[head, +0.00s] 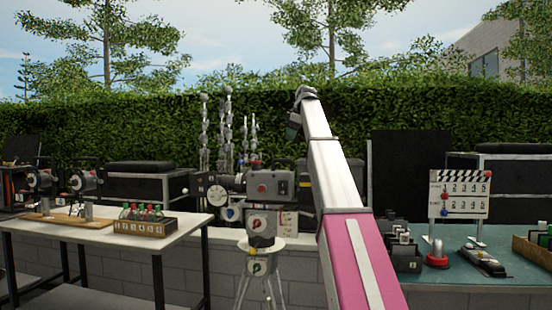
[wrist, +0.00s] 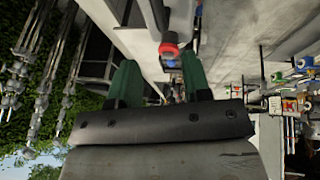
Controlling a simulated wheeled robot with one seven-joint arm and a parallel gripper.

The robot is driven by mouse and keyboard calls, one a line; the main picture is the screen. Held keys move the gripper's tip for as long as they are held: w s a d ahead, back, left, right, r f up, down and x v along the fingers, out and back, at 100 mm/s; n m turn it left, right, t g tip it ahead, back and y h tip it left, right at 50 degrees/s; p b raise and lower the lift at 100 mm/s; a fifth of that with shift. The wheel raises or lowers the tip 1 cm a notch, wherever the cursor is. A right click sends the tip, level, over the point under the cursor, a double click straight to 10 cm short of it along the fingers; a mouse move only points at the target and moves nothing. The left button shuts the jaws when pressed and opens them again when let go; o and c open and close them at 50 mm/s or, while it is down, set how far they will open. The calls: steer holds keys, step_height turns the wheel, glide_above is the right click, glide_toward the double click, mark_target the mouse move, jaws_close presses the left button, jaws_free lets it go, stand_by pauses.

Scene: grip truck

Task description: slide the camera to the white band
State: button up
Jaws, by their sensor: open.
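A grey film camera (head: 270,187) with a red dot on its side stands on a pale tripod in the middle of the head view. I cannot make out a white band or a slide rail for certain. My gripper (head: 294,125) is raised at the end of my arm, above and to the right of the camera, against the hedge. In the wrist view its two green fingers (wrist: 160,65) are apart with nothing held between them. A red-tipped dark object shows beyond the fingers, too unclear to name.
A white table (head: 100,238) at left holds a wooden board (head: 68,216) and a crate of bottles (head: 146,226). A teal table (head: 470,285) at right holds a clapperboard (head: 459,194), a red-knobbed item (head: 437,255) and dark equipment (head: 402,247). A hedge closes the back.

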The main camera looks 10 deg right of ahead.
steer(key=x, duration=1)
steer(key=shift+a+f, duration=0.1)
steer(key=shift+f, duration=0.15)
jaws_close()
